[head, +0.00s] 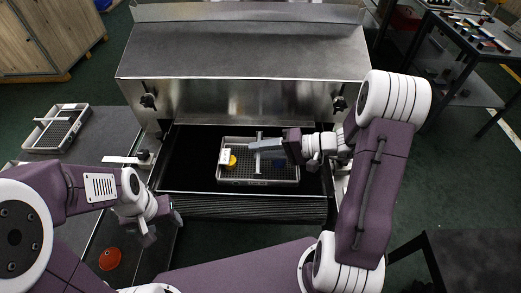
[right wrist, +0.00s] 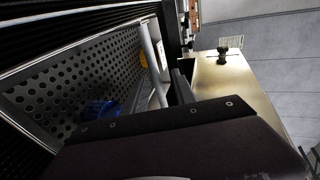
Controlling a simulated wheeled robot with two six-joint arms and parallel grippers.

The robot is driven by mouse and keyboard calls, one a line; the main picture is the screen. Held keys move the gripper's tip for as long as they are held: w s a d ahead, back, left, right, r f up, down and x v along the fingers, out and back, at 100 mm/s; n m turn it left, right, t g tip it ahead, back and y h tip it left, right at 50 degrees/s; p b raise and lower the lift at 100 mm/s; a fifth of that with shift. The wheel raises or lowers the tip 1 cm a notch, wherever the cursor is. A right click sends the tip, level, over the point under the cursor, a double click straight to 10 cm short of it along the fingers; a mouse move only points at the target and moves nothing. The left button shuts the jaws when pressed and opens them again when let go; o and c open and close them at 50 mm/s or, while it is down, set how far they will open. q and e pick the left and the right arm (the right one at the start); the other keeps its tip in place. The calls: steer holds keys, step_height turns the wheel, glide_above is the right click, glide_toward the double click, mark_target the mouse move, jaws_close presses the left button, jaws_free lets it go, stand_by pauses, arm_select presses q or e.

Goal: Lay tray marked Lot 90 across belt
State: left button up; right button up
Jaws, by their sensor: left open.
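A light grey perforated tray (head: 225,180) lies on the black belt (head: 190,150) of the dryer, its long side across the belt. It holds a yellow item (head: 231,162), a white block (head: 225,156) and a blue item (head: 279,162). I cannot read its lot marking. The tray (right wrist: 60,75) and blue item (right wrist: 100,108) also show in the right wrist view. My right gripper (head: 258,146) is over the tray at its crossbar; whether it grips the bar is unclear. My left gripper (head: 147,232) is open and empty, low at the left, away from the tray.
A second tray (head: 38,146) stands on the grey side table (head: 95,150) at the left. A red disc (head: 110,259) lies nearer me. The metal dryer hood (head: 245,50) rises behind the belt. A dark table (head: 465,38) with small items stands at the back right.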

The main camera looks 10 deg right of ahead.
steer(key=p+v, duration=0.1)
steer(key=v, duration=1.1)
